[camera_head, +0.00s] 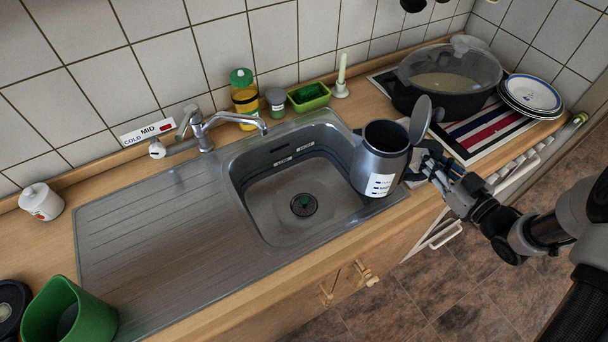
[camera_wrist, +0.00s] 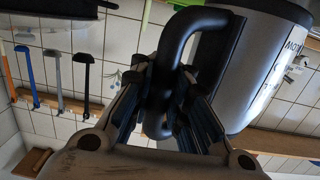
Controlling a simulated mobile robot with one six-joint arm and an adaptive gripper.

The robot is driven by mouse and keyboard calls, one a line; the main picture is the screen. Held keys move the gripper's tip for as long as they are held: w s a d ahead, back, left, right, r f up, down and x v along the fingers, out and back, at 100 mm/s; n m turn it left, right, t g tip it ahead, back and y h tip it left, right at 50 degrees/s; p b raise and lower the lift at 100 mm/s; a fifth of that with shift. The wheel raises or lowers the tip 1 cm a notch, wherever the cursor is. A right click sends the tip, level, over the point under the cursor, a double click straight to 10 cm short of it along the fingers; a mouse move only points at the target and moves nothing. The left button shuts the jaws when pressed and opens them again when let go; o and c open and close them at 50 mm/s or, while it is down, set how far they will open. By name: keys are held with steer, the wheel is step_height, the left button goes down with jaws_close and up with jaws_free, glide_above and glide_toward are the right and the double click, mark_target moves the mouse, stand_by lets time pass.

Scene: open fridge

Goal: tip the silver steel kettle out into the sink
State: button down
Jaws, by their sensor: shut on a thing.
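The silver steel kettle (camera_head: 381,160) is at the right end of the sink in the head view, roughly upright with its lid standing open. My gripper (camera_head: 427,163) is at its right side, shut on the kettle's handle. In the wrist view the black handle (camera_wrist: 178,60) sits between my gripper's fingers (camera_wrist: 165,115), and the kettle's body (camera_wrist: 255,70) is at the upper right. The sink (camera_head: 290,215) has an empty-looking basin with a dark drain. The kettle overlaps the basin's right edge; its exact height above it is unclear.
The tap (camera_head: 205,130) stands behind the basin. A yellow bottle (camera_head: 244,98), a green sponge tray (camera_head: 309,96) and a candle (camera_head: 341,78) line the back. A large pot (camera_head: 445,85) and stacked plates (camera_head: 531,95) are to the right. A green container (camera_head: 70,315) is front left.

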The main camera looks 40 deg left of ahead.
steer(key=shift+s+d+r+p, duration=0.95)
steer(key=shift+s+d+r, duration=0.5)
steer(key=shift+s, duration=0.2)
